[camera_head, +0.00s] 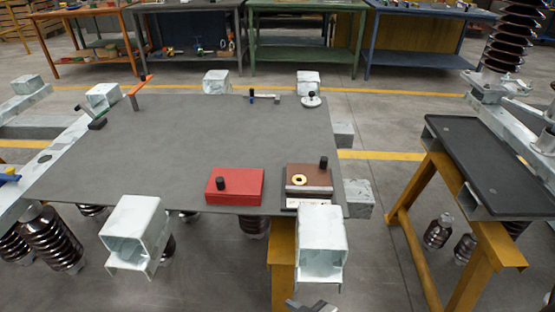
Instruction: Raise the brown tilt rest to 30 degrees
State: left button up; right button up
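The brown tilt rest (309,172) is on the right front part of the grey tabletop. A yellow ring (298,180) lies on its upper face and a black knob (323,162) stands at its back right. Pale strips run along its front, and its plate looks low, nearly flat; I cannot read an angle. A pale square bracket in front covers part of its lower front. Neither gripper can be made out. A small grey metal piece at the bottom edge, right of centre, may be part of my arm, but too little shows.
A red block (248,187) with a black knob sits left of the rest. Pale square brackets (320,245) stand around the grey tabletop (180,150). An orange-handled tool (138,88) is at the back left. A dark tray (490,160) on yellow legs is at the right. The tabletop's middle is clear.

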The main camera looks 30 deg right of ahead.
aim_at(318, 183)
jog(key=u, duration=1.75)
jog(key=k, duration=1.15)
jog(key=z, duration=1.55)
jog(key=i, duration=0.55)
jog(key=u, duration=0.05)
